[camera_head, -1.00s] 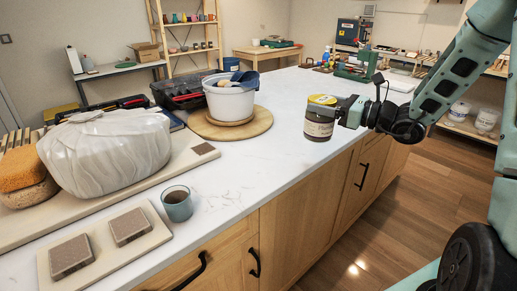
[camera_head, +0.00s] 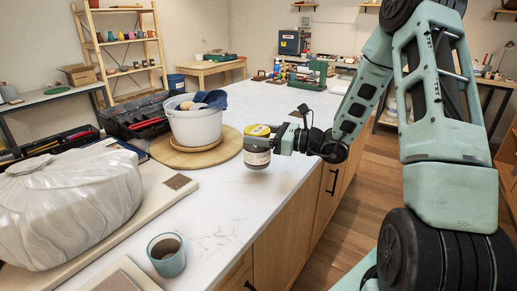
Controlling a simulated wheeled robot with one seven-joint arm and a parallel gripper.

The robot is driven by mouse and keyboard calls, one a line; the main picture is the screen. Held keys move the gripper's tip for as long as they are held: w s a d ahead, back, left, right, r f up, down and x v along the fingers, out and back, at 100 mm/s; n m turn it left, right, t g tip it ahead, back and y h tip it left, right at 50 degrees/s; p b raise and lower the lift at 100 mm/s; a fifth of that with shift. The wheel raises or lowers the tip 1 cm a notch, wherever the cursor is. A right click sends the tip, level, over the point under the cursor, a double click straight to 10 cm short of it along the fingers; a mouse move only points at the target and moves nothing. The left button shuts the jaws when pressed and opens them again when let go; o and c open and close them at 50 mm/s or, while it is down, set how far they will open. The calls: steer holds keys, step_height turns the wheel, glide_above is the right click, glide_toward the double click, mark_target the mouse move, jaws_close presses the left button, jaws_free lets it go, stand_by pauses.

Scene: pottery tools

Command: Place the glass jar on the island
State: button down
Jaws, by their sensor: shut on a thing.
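The glass jar (camera_head: 257,152) has a yellow lid and a pale label. My gripper (camera_head: 273,139) reaches in from the right and is shut on the jar near its lid. The jar is upright, in front of the white countertop of the island (camera_head: 215,215) in the picture, to the right of the round wooden board. I cannot tell whether its base touches the countertop. The far fingertip is hidden by the jar.
A white pot (camera_head: 194,127) stands on a round wooden board (camera_head: 228,152) left of the jar. A cup (camera_head: 166,256) of dark liquid stands nearer. A large pale sculpted form (camera_head: 70,205) and a black toolbox (camera_head: 135,117) are at left. Countertop between cup and jar is clear.

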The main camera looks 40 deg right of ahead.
mark_target(260, 148)
steer(key=shift+f, duration=2)
steer(key=shift+f, duration=0.15)
steer(key=shift+c, duration=1.5)
jaws_free()
steer(key=shift+f, duration=0.1)
